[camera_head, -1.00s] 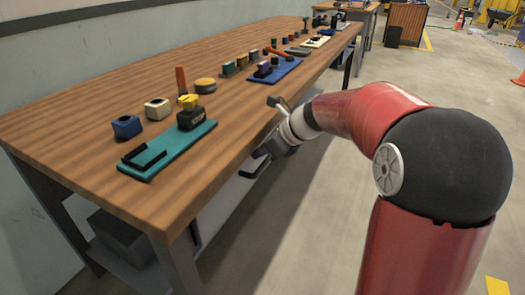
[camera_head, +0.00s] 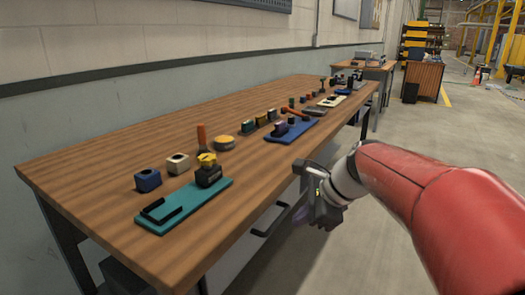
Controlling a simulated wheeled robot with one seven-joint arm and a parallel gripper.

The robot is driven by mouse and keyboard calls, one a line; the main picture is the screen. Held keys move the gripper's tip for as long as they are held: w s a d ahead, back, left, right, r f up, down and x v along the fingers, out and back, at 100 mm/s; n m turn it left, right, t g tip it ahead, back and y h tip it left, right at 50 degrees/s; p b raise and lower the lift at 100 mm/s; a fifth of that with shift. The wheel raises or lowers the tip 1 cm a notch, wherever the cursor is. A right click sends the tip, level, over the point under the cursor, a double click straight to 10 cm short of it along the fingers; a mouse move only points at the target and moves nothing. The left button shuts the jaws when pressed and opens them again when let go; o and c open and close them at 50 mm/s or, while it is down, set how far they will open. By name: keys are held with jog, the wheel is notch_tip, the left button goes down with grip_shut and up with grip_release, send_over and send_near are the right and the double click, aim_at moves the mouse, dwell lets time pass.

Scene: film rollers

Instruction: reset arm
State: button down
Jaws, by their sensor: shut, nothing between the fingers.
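My red arm (camera_head: 440,200) comes in from the right and ends in my gripper (camera_head: 312,208), just off the front edge of the wooden workbench (camera_head: 95,165). The gripper is dark grey with a white wrist collar behind it. Its fingers are small and partly turned away in the view. It is shut and holds nothing. It is apart from all the objects on the bench.
Open floor lies right of the bench.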

jog(key=s+d+f+n+h, duration=0.2)
jog(key=s+n, duration=0.7)
jog(key=s+d+f+n+t+h, duration=0.1)
jog(key=s+d+f+n+h, duration=0.1)
jog(key=s+n, duration=0.7)
jog(key=shift+s+f+n+h, duration=0.3)
jog(key=shift+s+f+h, duration=0.4)
jog(key=shift+s, duration=0.1)
jog(key=shift+d, duration=0.1)
